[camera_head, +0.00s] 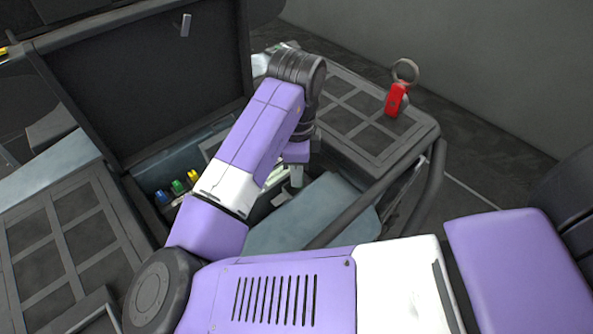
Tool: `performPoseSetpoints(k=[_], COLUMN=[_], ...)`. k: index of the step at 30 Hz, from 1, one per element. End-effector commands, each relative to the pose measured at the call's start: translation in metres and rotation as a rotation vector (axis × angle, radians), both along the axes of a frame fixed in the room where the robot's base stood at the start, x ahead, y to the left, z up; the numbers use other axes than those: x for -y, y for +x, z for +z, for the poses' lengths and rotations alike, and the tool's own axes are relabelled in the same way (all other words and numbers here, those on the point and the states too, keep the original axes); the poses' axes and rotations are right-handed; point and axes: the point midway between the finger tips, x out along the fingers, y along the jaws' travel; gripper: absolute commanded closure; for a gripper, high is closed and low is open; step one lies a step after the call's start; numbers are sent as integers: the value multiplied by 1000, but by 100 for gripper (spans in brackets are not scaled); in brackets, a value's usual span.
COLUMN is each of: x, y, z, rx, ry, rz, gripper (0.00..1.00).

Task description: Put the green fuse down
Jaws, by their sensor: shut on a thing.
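My gripper (297,177) points down over the right part of the open case, below my purple wrist. Its jaws are small in this view and partly hidden by my arm. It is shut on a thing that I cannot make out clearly. A green fuse (178,187) stands in the left part of the case, between a blue fuse (162,197) and a yellow fuse (193,176). My gripper is to the right of these fuses and apart from them. My forearm covers the middle of the case.
The case's dark lid (150,80) stands open at the back left. A red tag with a ring (396,99) is on the dark gridded panel (350,125) at the right. Another gridded panel (70,240) lies at the left. A dark rail (345,212) runs along the right front.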

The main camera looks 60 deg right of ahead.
Motion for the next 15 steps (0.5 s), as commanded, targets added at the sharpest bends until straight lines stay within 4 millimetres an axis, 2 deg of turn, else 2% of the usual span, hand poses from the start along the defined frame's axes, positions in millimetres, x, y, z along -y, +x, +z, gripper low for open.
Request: performPoseSetpoints(k=[3,15], x=[-1,0], y=[1,0], z=[-10,-15], rx=[0,1], ry=[1,0], rz=[1,0], gripper=[100,100])
